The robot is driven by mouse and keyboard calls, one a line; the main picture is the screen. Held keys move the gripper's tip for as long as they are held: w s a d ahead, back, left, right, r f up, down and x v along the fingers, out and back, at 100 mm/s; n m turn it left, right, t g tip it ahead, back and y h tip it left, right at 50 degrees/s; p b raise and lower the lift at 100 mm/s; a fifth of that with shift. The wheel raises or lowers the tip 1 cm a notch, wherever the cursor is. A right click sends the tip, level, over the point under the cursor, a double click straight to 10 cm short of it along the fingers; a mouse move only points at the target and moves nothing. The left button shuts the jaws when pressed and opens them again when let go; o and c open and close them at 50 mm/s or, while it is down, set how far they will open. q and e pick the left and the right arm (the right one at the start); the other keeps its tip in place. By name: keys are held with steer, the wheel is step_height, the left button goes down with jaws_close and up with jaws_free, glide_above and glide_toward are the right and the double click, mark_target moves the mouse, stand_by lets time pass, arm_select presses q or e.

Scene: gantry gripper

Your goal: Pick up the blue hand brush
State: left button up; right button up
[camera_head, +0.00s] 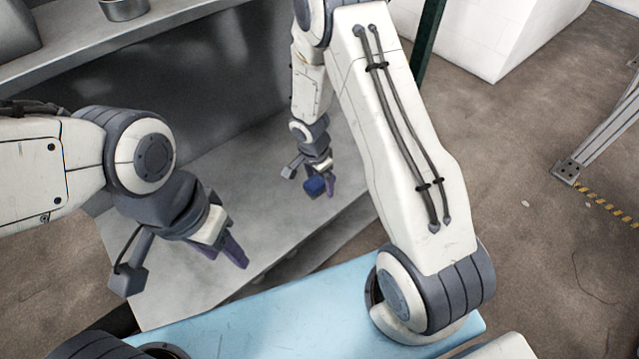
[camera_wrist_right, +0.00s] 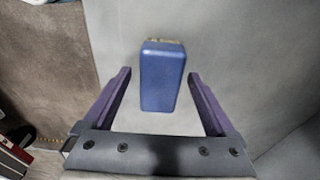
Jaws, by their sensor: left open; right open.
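The blue hand brush (camera_wrist_right: 162,80) lies on the grey metal shelf, with a strip of tan bristles showing at its far end in the right wrist view. It also shows as a small blue block (camera_head: 314,186) in the head view. My right gripper (camera_wrist_right: 160,85) is open, with one purple finger on each side of the brush and gaps between. Whether the fingers are level with the brush or above it I cannot tell. My left gripper (camera_head: 238,254) is open and empty over the near left part of the shelf.
The grey shelf (camera_head: 170,290) is otherwise bare around the brush. An upper shelf (camera_head: 75,62) with a metal container (camera_head: 124,8) overhangs at the back left. A dark green post (camera_head: 428,45) stands to the right of my right arm.

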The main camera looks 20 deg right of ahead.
mark_target(319, 179)
jaws_close()
steer(key=shift+r+p, duration=0.65)
steer(key=shift+p, duration=0.2)
step_height(319, 179, up, 3)
steer(key=shift+r+p, duration=0.15)
steer(key=shift+p, duration=0.5)
steer(key=s+d+r+p, duration=0.1)
steer(key=s+d+r, duration=0.6)
steer(key=d, duration=0.1)
steer(key=shift+s+d, duration=0.35)
steer(key=shift+d, duration=0.05)
